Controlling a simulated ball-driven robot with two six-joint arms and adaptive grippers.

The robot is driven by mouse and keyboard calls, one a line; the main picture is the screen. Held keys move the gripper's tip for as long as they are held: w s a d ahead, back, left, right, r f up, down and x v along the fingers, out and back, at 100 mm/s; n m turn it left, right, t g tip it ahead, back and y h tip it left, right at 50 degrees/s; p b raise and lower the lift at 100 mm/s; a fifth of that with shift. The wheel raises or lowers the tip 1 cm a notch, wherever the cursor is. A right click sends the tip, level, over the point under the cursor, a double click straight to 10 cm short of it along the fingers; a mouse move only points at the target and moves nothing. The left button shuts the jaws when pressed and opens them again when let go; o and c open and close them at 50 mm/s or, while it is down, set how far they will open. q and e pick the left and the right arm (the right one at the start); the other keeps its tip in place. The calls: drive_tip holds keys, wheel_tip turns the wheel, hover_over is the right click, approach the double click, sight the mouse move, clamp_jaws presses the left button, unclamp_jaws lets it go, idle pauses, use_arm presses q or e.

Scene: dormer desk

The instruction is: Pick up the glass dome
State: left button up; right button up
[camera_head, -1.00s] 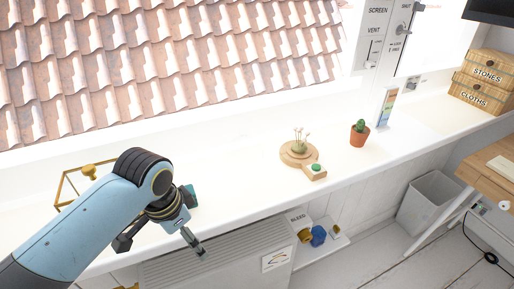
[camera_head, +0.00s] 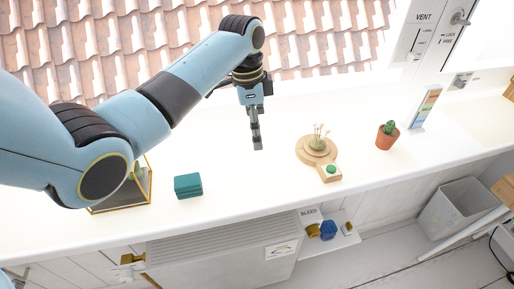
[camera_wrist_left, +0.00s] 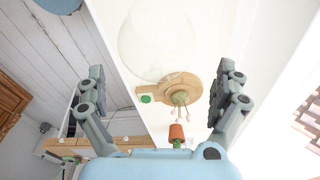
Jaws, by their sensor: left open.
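The glass dome (camera_wrist_left: 157,38) shows in the left wrist view as a faint, clear outline at the top middle, over the white sill and next to the round wooden base. I cannot make it out in the head view. My left gripper (camera_head: 257,141) hangs over the sill to the left of the wooden base (camera_head: 304,157). In the left wrist view its two fingers (camera_wrist_left: 162,72) are spread wide, with the dome's lower outline and the base showing between them. Nothing is held. My right gripper is in neither view.
Dry stems (camera_head: 318,132) stand on the base, with a green button (camera_head: 331,169) on its tab. A potted cactus (camera_head: 386,140) and a card (camera_head: 425,106) stand to the right. A teal box (camera_head: 188,187) and a brass-framed case (camera_head: 149,190) are at left.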

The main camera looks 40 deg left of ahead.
use_arm(q)
drive_tip(key=f, duration=0.4)
drive_tip(key=shift+s+d+f+p, duration=0.15)
drive_tip(key=shift+d+f+p, duration=0.15)
drive_tip(key=shift+p, duration=0.1)
drive_tip(key=shift+f, duration=0.25)
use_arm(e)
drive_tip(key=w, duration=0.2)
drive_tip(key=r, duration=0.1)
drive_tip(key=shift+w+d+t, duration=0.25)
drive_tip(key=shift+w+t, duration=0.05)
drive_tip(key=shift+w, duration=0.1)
use_arm(q)
drive_tip(key=c, duration=0.8)
drive_tip(key=shift+c, duration=0.8)
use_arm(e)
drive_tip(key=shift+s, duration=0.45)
use_arm(q)
drive_tip(key=shift+r, duration=0.1)
